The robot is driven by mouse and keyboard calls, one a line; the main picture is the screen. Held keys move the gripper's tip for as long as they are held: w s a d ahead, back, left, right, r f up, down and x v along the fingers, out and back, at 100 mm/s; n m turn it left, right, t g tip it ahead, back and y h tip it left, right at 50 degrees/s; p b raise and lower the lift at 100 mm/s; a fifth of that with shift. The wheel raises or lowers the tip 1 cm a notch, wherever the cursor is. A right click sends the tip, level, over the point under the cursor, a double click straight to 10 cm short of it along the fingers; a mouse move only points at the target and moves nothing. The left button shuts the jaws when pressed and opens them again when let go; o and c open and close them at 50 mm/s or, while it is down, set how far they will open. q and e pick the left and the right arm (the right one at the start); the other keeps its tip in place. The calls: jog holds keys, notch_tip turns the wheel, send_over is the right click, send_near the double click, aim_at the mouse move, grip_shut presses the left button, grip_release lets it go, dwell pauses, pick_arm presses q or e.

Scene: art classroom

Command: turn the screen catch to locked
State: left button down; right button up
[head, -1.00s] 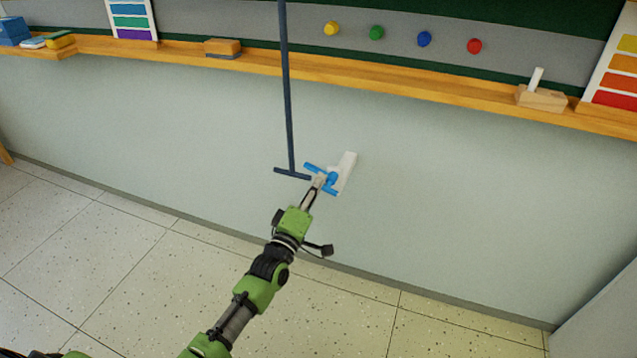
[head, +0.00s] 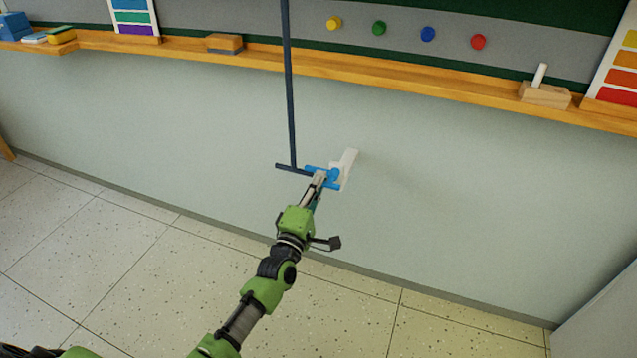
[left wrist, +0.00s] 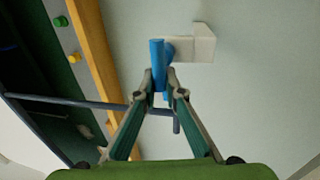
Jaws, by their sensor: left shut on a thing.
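The screen catch is a white wall block (head: 349,160) with a blue bar handle (head: 333,184) on the pale wall below the ledge. The handle slopes down to the right in the head view. My left gripper (head: 319,178) is shut on the handle and hides part of it. In the left wrist view, the fingertips (left wrist: 163,92) close around the lower part of the blue handle (left wrist: 157,55), and the white block (left wrist: 190,46) shows behind it. No lock marking is readable.
A dark blue rod (head: 290,100) with a crossbar at its lower end hangs just left of the catch, close to my gripper. A wooden ledge (head: 380,85) with an eraser (head: 225,43) and a chalk holder (head: 545,94) runs above. The wall right of the catch is clear.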

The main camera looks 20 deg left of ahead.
pick_arm(q)
jog(key=shift+d+f, duration=0.25)
jog(key=shift+f, duration=0.05)
jog(key=c, duration=2.2)
grip_release()
jog(key=shift+o, duration=0.5)
jog(key=shift+r, duration=0.1)
pick_arm(e)
jog(key=shift+s+d+f, duration=0.15)
jog(key=shift+f, duration=0.05)
pick_arm(q)
jog(key=shift+r, duration=0.1)
jog(key=s+f, duration=0.2)
jog(key=s, duration=0.9)
jog(key=shift+s+a+f, duration=0.2)
jog(key=shift+s, duration=0.2)
